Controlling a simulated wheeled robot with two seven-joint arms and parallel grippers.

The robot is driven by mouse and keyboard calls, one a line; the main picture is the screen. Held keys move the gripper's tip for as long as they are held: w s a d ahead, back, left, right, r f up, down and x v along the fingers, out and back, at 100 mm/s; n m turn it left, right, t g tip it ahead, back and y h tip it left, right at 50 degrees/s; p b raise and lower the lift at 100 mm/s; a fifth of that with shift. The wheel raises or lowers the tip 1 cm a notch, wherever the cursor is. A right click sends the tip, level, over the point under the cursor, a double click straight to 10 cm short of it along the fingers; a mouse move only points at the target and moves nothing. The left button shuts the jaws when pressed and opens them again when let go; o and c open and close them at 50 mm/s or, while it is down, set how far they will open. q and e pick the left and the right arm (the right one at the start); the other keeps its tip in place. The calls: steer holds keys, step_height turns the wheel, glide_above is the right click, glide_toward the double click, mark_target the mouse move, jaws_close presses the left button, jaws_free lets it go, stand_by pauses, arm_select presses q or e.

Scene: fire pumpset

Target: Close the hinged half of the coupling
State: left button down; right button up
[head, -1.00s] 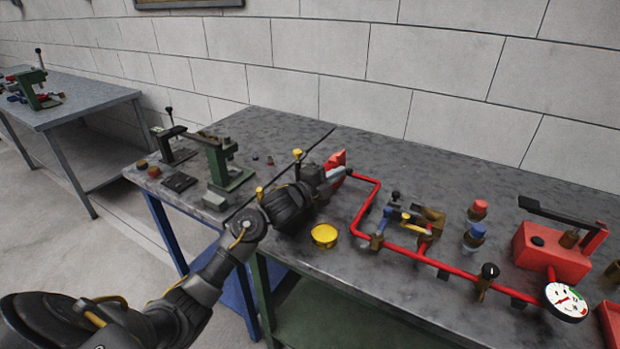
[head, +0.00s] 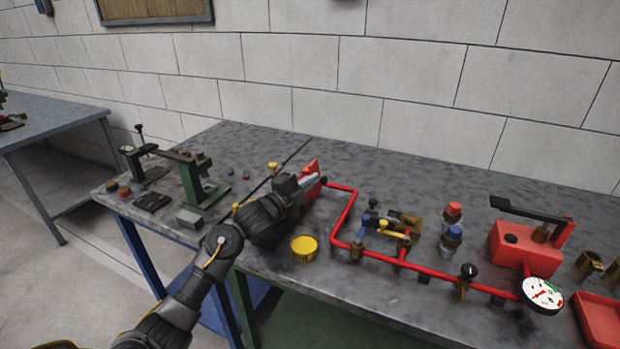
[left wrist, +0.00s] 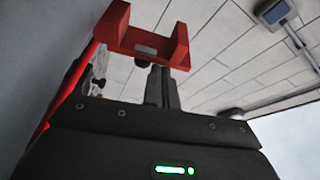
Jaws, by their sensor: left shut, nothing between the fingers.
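The coupling's red part (head: 313,166) shows just beyond my left gripper, at the far left end of the red pipe (head: 345,212). In the left wrist view it is a red U-shaped piece (left wrist: 140,41) above the fingertips, with a red bar running down on the left. My left gripper (head: 312,183) reaches in low over the bench beside the red part. Its two fingers (left wrist: 160,72) are together with nothing between them. They lie close to the red piece; I cannot tell whether they touch. My gripper hides much of the coupling. My right gripper is not in view.
A yellow cup (head: 304,249) stands in front of the gripper. A green stand (head: 203,181) and small blocks are at left. Brass valves (head: 405,222), a red pump box (head: 525,248) and a gauge (head: 541,294) are at right. The back of the bench is mostly clear.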

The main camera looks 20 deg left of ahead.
arm_select(q)
steer(key=s+d+r, duration=0.2)
steer(key=s+r, duration=0.4)
steer(key=s+d+r, duration=0.2)
steer(key=s+r, duration=0.4)
steer(key=s, duration=0.1)
steer(key=shift+d+r, duration=0.15)
steer(key=shift+d, duration=0.2)
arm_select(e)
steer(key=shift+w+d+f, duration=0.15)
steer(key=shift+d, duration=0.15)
arm_select(q)
steer(key=shift+s, duration=0.1)
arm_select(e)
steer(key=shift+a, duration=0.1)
